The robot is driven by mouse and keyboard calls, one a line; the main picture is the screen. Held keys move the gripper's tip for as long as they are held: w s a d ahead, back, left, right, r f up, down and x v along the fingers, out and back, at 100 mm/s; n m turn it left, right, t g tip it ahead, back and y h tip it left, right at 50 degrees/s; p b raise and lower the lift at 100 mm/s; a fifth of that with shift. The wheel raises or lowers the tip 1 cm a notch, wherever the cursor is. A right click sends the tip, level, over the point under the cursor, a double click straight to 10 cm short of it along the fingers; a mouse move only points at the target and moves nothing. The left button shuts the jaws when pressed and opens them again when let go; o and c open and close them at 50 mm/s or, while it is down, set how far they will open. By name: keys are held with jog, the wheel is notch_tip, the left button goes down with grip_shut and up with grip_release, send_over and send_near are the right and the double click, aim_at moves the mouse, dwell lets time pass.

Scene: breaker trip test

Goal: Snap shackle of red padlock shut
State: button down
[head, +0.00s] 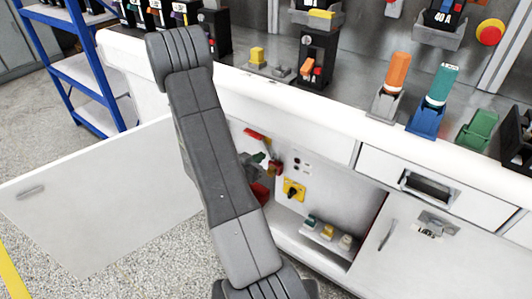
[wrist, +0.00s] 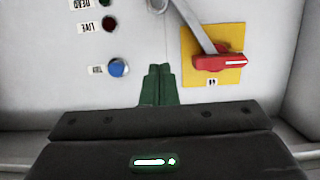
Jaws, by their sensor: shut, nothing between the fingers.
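In the wrist view, my gripper (wrist: 160,69) has its dark green fingers together and empty, in front of the pale cabinet wall. A red part with a white stripe (wrist: 221,62) sits on a yellow plate (wrist: 232,78), to the right of the fingertips and apart from them. A grey bar (wrist: 196,26) slants down to this red part. I cannot tell whether the bar is a shackle, and no padlock is clearly recognisable. In the head view, a red shape (head: 260,194) shows in the open cabinet, partly hidden by my arm; I cannot tell whether it is the padlock.
A blue button (wrist: 117,67) and a red lamp (wrist: 108,25) are left of the fingers. The open cabinet door (head: 95,200) stands at left. A yellow plate with a black knob (head: 293,190) and several small items are inside the cabinet. The workbench top (head: 340,108) lies above.

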jog(key=shift+v, duration=0.9)
send_over(276, 157)
jog(key=s+a, duration=0.3)
jog(key=f, duration=0.2)
jog(key=shift+w+d+f+b, duration=0.3)
jog(key=shift+w+f+b, duration=0.1)
jog(key=shift+f+b, duration=0.15)
jog(key=shift+w+d+f+b, duration=0.3)
jog(key=shift+w+f+b, duration=0.1)
jog(key=shift+f+b, duration=0.1)
jog(key=shift+d+f, duration=0.1)
jog(key=shift+f, duration=0.35)
